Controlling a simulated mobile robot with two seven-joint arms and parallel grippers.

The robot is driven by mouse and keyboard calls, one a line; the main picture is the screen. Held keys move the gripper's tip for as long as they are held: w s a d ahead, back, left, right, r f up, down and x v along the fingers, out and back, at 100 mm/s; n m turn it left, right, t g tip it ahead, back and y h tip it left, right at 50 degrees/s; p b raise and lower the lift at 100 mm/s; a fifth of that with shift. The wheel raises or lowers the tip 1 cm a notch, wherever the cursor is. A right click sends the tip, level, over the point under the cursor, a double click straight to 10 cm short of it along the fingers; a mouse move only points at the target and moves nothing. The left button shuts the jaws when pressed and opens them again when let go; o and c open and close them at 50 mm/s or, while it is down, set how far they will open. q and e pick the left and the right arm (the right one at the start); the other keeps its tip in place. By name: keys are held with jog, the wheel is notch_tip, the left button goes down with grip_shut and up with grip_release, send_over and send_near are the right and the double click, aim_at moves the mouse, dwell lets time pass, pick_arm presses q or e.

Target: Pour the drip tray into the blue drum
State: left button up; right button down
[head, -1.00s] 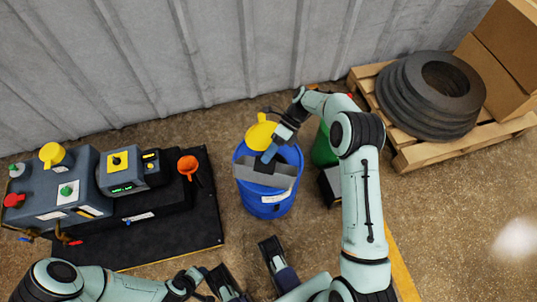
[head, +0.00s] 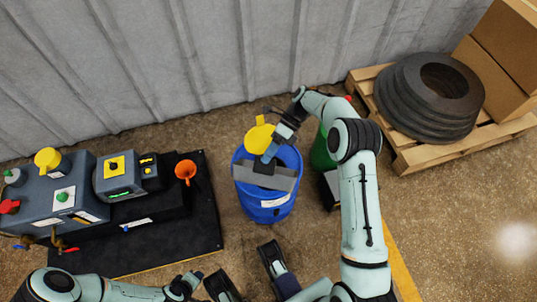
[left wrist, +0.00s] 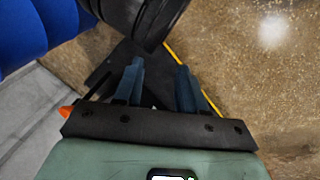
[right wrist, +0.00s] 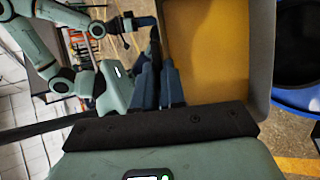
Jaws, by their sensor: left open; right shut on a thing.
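The grey drip tray (head: 245,175) is above the open top of the blue drum (head: 266,207) in the head view and covers much of its mouth. My right gripper (head: 270,155) is shut on the tray at its far side. The right wrist view shows the tray's grey wall (right wrist: 261,50) around an amber-yellow inside (right wrist: 205,50), with part of the drum (right wrist: 305,98) at the right. I cannot tell how far the tray tilts or whether anything flows. My left gripper (head: 246,276) is open and empty, nearer me than the drum; its spread fingers show in the left wrist view (left wrist: 158,72).
A yellow round-topped object (head: 259,137) is at the drum's far edge. A grey pump unit (head: 70,195) and an orange funnel (head: 185,170) stand on the black base at left. A green container (head: 322,150) is right of the drum. A pallet (head: 410,155) holds dark rings and boxes.

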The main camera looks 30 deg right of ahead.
pick_arm(q)
jog(key=shift+w+a+f+b, duration=0.55)
jog(key=shift+w+f+b, duration=0.1)
jog(key=shift+w+f, duration=0.1)
pick_arm(e)
jog(key=shift+w+d+r+g, duration=0.15)
jog(key=shift+w+d+g, duration=0.15)
jog(key=shift+w+d, duration=0.05)
dwell(0.3)
dwell(0.5)
